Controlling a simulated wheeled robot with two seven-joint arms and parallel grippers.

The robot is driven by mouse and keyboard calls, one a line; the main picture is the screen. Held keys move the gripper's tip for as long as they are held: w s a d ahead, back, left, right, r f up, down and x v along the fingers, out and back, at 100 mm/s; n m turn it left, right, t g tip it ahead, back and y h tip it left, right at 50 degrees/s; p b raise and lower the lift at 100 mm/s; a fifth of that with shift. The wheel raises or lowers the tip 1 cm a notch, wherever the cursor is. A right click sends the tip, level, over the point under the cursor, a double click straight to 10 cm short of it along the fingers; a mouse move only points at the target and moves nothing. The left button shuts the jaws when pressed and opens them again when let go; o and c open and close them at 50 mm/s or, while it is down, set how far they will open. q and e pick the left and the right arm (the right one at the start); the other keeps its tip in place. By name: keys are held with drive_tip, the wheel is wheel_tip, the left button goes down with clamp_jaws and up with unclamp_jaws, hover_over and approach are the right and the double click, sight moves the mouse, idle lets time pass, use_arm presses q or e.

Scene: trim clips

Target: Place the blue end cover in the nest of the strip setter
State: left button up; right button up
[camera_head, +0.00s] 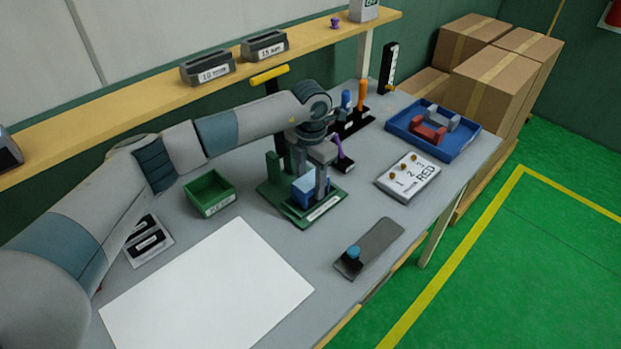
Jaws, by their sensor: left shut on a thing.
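The blue end cover (302,190) is at the green strip setter (326,208), over its base. My left gripper (321,184) comes down from above and is shut on the cover. The fingers and wrist hide part of the cover and the setter's nest. I cannot tell whether the cover rests in the nest or is held just above it. A green post (273,167) of the setter stands to the left of the cover. My right gripper is not in view.
A green bin (211,209) stands left of the setter, a white sheet (210,295) in front. A grey plate with a blue knob (354,252) lies near the front edge.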

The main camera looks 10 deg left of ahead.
use_arm(q)
drive_tip(key=shift+f, duration=0.2)
drive_tip(key=o, duration=1.1)
drive_tip(key=shift+r, duration=0.15)
